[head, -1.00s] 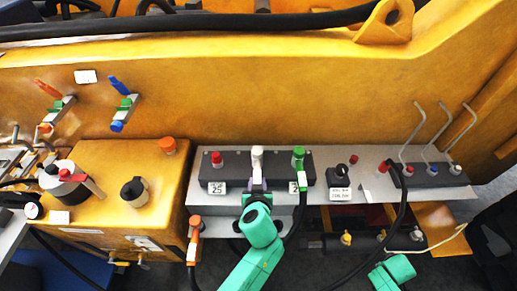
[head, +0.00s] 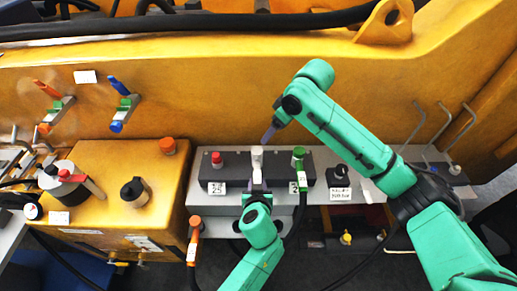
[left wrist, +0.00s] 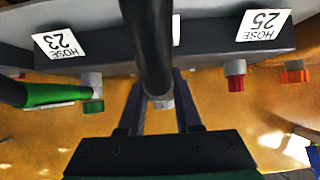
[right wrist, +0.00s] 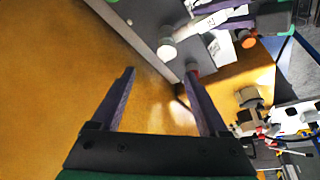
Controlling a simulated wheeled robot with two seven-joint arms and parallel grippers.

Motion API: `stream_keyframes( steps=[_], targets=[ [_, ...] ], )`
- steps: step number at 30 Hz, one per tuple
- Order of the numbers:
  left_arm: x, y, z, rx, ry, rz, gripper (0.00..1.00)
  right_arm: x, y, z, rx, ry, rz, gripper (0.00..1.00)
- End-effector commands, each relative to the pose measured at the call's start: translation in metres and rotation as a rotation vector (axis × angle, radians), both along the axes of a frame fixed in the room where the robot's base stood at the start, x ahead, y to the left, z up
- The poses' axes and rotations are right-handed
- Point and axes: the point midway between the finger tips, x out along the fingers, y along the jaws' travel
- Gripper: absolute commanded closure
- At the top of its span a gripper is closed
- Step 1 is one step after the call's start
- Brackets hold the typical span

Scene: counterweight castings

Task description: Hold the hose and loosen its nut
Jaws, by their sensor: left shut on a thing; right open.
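The white nut (head: 257,153) is on the dark manifold block (head: 236,163), between a red-capped port and a green one; it also shows in the right wrist view (right wrist: 167,49). My left gripper (head: 257,186) is shut on the black hose (left wrist: 147,45) just in front of the block. In the left wrist view the hose runs between the fingers, with a pale fitting (left wrist: 160,102) behind it. My right gripper (head: 268,136) is open and empty, close above and right of the white nut. In the right wrist view its fingers (right wrist: 160,84) point past the nut, which is outside them.
A red-capped port (head: 216,158) and a green hose fitting (head: 299,158) flank the nut closely. Label plates (left wrist: 264,24) stand on the block's front. The yellow machine wall (head: 240,80) rises behind. An orange hose end (head: 194,228) hangs at the left.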

Motion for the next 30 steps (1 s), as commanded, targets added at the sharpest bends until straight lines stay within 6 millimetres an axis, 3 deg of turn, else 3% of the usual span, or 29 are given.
stream_keyframes(
  steps=[5, 15, 18, 28, 30],
  targets=[
    [0.000, 0.001, -0.001, 0.001, 0.001, 0.003, 1.00, -0.005, 0.015, -0.010, -0.007, 0.015, 0.051, 0.22],
    [0.000, 0.000, 0.000, 0.001, 0.001, 0.001, 1.00, 0.014, 0.039, -0.085, -0.006, 0.013, 0.046, 0.22],
    [0.000, 0.000, 0.000, 0.001, 0.001, 0.001, 1.00, 0.019, 0.043, -0.100, -0.005, 0.013, 0.044, 0.22],
    [0.000, 0.000, -0.001, 0.001, 0.001, 0.001, 1.00, 0.021, 0.045, -0.108, -0.004, 0.009, 0.044, 0.22],
    [0.000, 0.000, -0.001, 0.001, 0.001, 0.001, 1.00, 0.021, 0.045, -0.108, -0.004, 0.009, 0.043, 0.49]
  ],
)
